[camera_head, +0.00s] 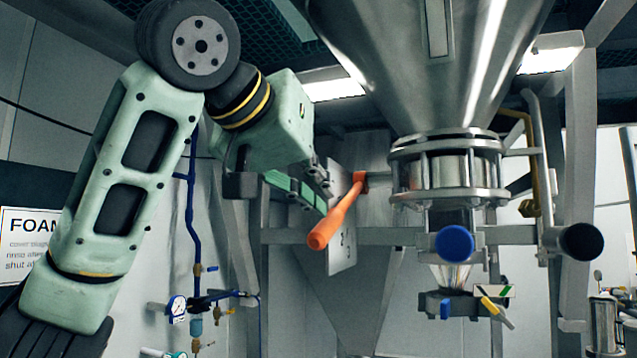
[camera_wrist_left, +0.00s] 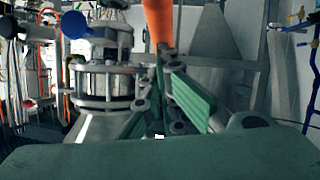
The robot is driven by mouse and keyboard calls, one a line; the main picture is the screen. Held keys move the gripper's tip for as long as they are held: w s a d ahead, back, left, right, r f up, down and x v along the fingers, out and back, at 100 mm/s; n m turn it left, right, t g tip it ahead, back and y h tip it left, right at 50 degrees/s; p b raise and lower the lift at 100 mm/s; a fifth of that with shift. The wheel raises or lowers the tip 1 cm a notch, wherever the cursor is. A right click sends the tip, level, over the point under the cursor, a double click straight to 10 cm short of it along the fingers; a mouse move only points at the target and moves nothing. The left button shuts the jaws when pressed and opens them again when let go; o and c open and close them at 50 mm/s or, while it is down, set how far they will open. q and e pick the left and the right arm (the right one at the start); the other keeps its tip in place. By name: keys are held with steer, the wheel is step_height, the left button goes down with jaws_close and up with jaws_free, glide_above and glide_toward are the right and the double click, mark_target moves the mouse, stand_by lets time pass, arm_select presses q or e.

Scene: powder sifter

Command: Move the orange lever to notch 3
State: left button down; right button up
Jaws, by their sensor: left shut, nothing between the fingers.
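The orange lever (camera_head: 332,218) sticks out from beside the collar under the steel hopper, its rounded grip end pointing down and to the left. A pale notch plate (camera_head: 342,250) with dark markings is behind it; the numbers are too small to read, so I cannot tell which notch the lever is at. My left gripper (camera_head: 322,192) is shut and empty, its green fingers just left of the lever; I cannot tell whether they touch it. In the left wrist view the lever (camera_wrist_left: 158,22) shows at the top centre, beyond the fingers (camera_wrist_left: 163,75). My right gripper is out of view.
The steel hopper (camera_head: 425,60) and its collar (camera_head: 448,170) stand right of the lever. Below the collar are a blue knob (camera_head: 455,243) and a yellow-handled valve (camera_head: 495,312). Blue pipes and a gauge (camera_head: 177,306) are at the lower left, behind my arm.

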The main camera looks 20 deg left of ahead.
mark_target(329, 267)
arm_select(q)
steer(key=shift+s+f+b, duration=0.1)
steer(key=shift+f+b, duration=0.1)
steer(key=shift+b, duration=0.15)
steer(key=f+t+b, duration=0.1)
steer(key=b, duration=0.2)
steer(key=f+t+b, duration=0.1)
steer(key=f+b, duration=0.1)
steer(key=b, duration=0.1)
steer(key=f+t+b, duration=0.1)
steer(key=b, duration=0.1)
steer(key=shift+w+f+h+b, duration=0.25)
steer(key=shift+w+h+b, duration=0.05)
steer(key=shift+w+b, duration=0.1)
steer(key=shift+w+f+m+t+b, duration=0.15)
steer(key=shift+w+f+t+b, duration=0.45)
steer(key=shift+f+b, duration=0.75)
steer(key=shift+w+f+m+t+b, duration=0.1)
steer(key=shift+w+f+t+b, duration=0.5)
steer(key=shift+b, duration=1.25)
steer(key=shift+w+f+m+t+b, duration=0.2)
steer(key=shift+w+f+b, duration=0.65)
steer(key=shift+f+b, duration=0.65)
steer(key=shift+r, duration=0.2)
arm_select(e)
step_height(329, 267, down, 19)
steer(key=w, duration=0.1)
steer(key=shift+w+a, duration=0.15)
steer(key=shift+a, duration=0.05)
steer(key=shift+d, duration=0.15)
